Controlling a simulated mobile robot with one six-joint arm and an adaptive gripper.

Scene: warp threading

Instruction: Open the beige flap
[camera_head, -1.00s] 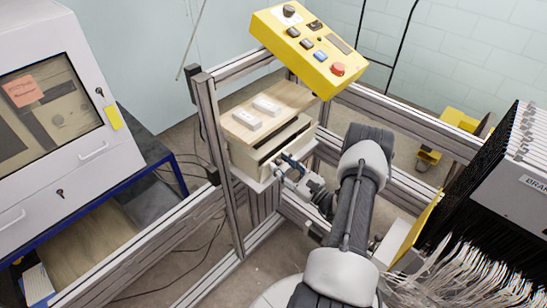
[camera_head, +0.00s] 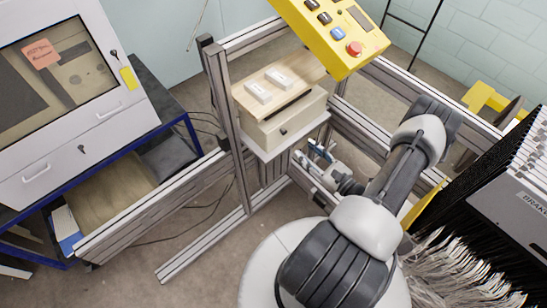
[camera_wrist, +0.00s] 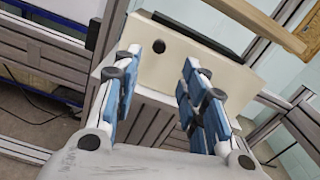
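The beige flap (camera_head: 300,121) is the front face of a beige box under a wooden top. It has a small dark round spot, a knob or hole, and a dark slit runs along its upper edge. It looks upright. In the wrist view the flap (camera_wrist: 170,66) lies ahead with the dark spot between the finger lines. My gripper (camera_head: 318,158) is below and to the right of the box, apart from the flap. In the wrist view my gripper (camera_wrist: 160,78) has its blue-padded fingers spread, with nothing between them.
Two white blocks (camera_head: 270,86) lie on the wooden top (camera_head: 244,98). A yellow control panel (camera_head: 338,40) overhangs behind right. Metal frame posts (camera_head: 222,105) stand left of the box. A dark machine with pale threads (camera_head: 465,262) is at right, a white cabinet (camera_head: 60,90) at left.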

